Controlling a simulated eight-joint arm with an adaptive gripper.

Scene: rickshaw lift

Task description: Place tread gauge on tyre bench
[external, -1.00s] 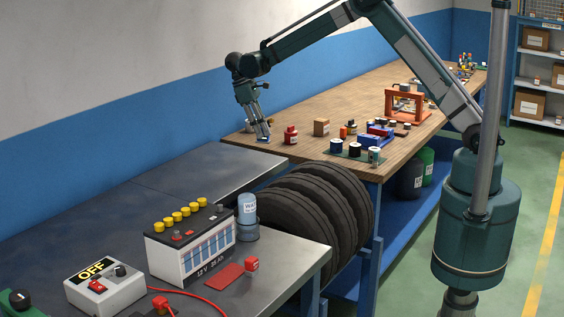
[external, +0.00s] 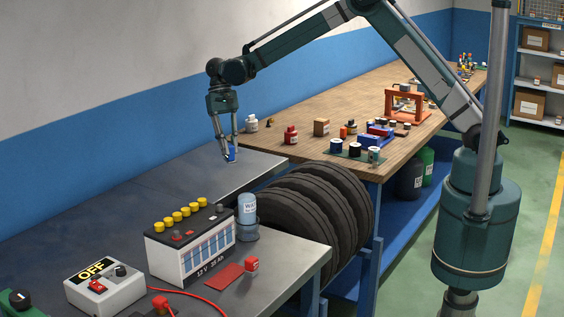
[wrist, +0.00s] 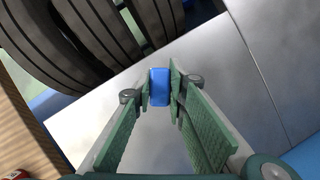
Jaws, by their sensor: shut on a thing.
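My gripper (external: 229,152) is shut on a small blue block, which looks like the tread gauge (external: 232,155). In the wrist view the blue block (wrist: 160,87) sits between the two fingertips of my gripper (wrist: 161,86). The gripper points down over the far end of the grey metal bench (external: 262,161), near the tyres, which I take as the tyre bench. The bench top also shows in the wrist view (wrist: 205,55). I cannot tell whether the block touches it.
Several black tyres (external: 325,195) stand beside the grey bench. A battery (external: 190,250) and a bottle (external: 247,208) stand nearer. The wooden bench (external: 290,115) behind holds a white bottle (external: 251,123), a red bottle (external: 290,135) and other parts. The grey top around the gripper is clear.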

